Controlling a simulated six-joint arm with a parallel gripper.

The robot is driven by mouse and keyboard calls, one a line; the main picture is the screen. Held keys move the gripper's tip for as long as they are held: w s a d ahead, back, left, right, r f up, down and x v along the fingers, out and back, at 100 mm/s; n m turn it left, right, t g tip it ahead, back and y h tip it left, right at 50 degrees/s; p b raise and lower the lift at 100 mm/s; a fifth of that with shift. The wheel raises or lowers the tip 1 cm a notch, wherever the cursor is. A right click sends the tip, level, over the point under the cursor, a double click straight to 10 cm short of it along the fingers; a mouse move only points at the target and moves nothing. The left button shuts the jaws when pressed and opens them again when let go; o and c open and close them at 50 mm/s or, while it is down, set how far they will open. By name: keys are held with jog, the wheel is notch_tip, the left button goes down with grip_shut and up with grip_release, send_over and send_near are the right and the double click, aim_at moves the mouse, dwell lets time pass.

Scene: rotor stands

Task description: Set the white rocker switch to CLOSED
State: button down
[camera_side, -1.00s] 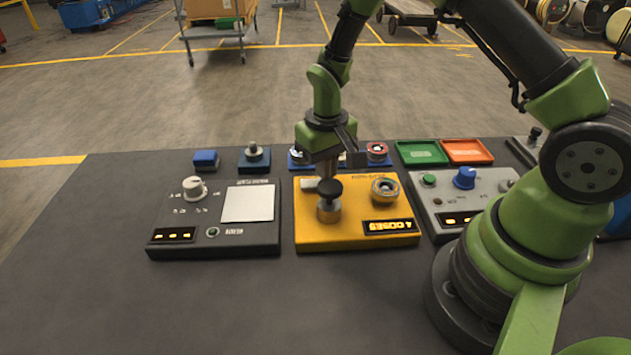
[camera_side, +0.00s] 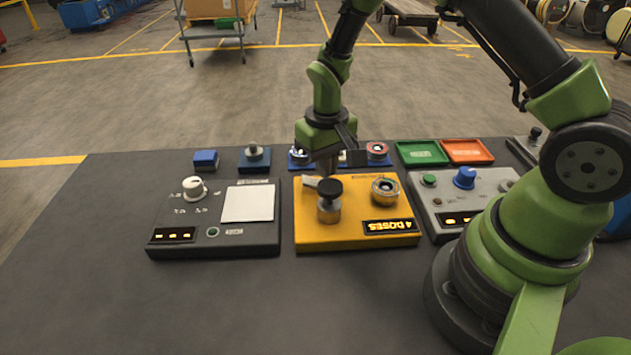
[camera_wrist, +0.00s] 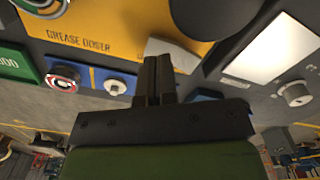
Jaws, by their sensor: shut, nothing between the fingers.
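The white rocker switch (camera_side: 311,181) is at the back left of the yellow grease doser panel (camera_side: 350,238), partly hidden by the black knob in the side view. In the wrist view the white switch (camera_wrist: 178,54) lies right beside my fingertips, partly hidden behind them. My gripper (camera_side: 326,172) points down over the panel's back edge; in the wrist view its two fingers (camera_wrist: 160,48) are together with nothing between them. I cannot tell whether they touch the switch. No CLOSED marking is readable.
A black-topped knob (camera_side: 329,200) stands just in front of the switch. A round dial (camera_side: 385,190) and a "4 DOSES" display (camera_side: 390,226) are on the same panel. A dark panel (camera_side: 215,245) is to the left and a grey panel (camera_side: 445,205) to the right.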

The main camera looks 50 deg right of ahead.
jog(key=shift+r, duration=2.8)
jog(key=s+a+r+t, duration=0.1)
jog(key=s+r+t, duration=0.15)
jog(key=r, duration=0.45)
jog(key=s+a+r+t, duration=0.1)
jog(key=s+r, duration=0.2)
jog(key=r, duration=0.4)
jog(key=s+a+r+m+t+y, duration=0.1)
jog(key=s+r, duration=0.4)
jog(key=s, duration=0.7)
jog(key=a+t+y, duration=0.1)
jog(key=t, duration=0.1)
jog(key=shift+a+r+t, duration=0.2)
jog(key=shift+r+t, duration=0.1)
jog(key=shift+t, duration=0.05)
